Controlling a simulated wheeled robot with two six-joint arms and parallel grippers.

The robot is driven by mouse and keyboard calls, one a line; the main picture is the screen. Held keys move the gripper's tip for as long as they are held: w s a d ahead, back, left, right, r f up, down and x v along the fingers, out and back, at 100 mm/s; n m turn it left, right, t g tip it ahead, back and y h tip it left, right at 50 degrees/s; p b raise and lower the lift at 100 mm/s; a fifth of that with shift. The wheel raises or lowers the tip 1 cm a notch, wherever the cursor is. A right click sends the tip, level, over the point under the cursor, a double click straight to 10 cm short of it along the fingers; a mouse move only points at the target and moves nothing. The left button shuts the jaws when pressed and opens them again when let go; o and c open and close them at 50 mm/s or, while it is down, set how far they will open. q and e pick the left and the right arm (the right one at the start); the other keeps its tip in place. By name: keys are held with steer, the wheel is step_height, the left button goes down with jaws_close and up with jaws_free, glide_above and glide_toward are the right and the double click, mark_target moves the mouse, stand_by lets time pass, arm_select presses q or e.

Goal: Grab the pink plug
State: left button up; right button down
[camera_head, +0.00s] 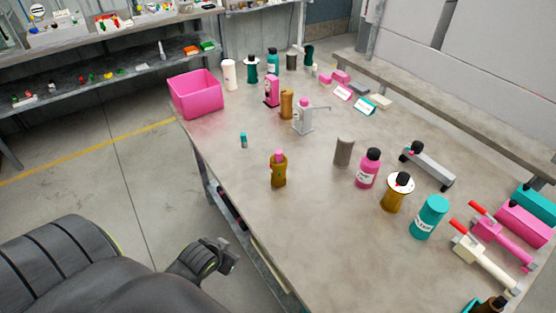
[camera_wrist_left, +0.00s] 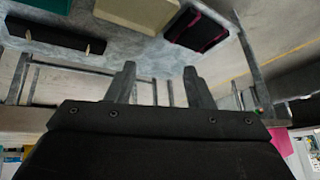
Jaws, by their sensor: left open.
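A pink plug (camera_head: 279,154) sits in the top of a brown bottle (camera_head: 279,173) that stands upright near the left edge of the grey table (camera_head: 300,225). My left gripper (camera_head: 230,255) is below and left of the bottle in the head view, beside the table edge and apart from the plug. In the left wrist view its two fingers (camera_wrist_left: 158,82) are spread with nothing between them. The plug cannot be made out in the wrist view. My right gripper is not in view.
A small teal item (camera_head: 243,140) and a grey dispenser (camera_head: 303,115) stand beyond the bottle. A grey-brown cylinder (camera_head: 344,151) and a pink bottle (camera_head: 368,168) stand to its right. A pink bin (camera_head: 195,93) is at the far left corner. The near table surface is clear.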

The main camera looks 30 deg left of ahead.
mark_target(276, 156)
arm_select(q)
steer(key=w+a+r+m+t+h, duration=0.1)
steer(key=w+r+t, duration=0.3)
steer(key=w+r, duration=0.5)
steer(key=w+a+r+t+h, duration=0.1)
steer(key=w+r+t+h, duration=0.3)
steer(key=r, duration=0.9)
steer(key=shift+w+d+f+g+y+p, duration=0.3)
steer(key=shift+w+f, duration=0.85)
steer(key=shift+w, duration=1.7)
steer(key=shift+w+d+f+g+y+p, duration=0.15)
steer(key=shift+w+f+y, duration=0.3)
steer(key=shift+w+f, duration=1.55)
steer(key=shift+w+d+f+g+y+p, duration=0.1)
steer(key=shift+w+d+f+y, duration=0.2)
steer(key=shift+w, duration=3.4)
steer(key=shift+a, duration=0.1)
jaws_close()
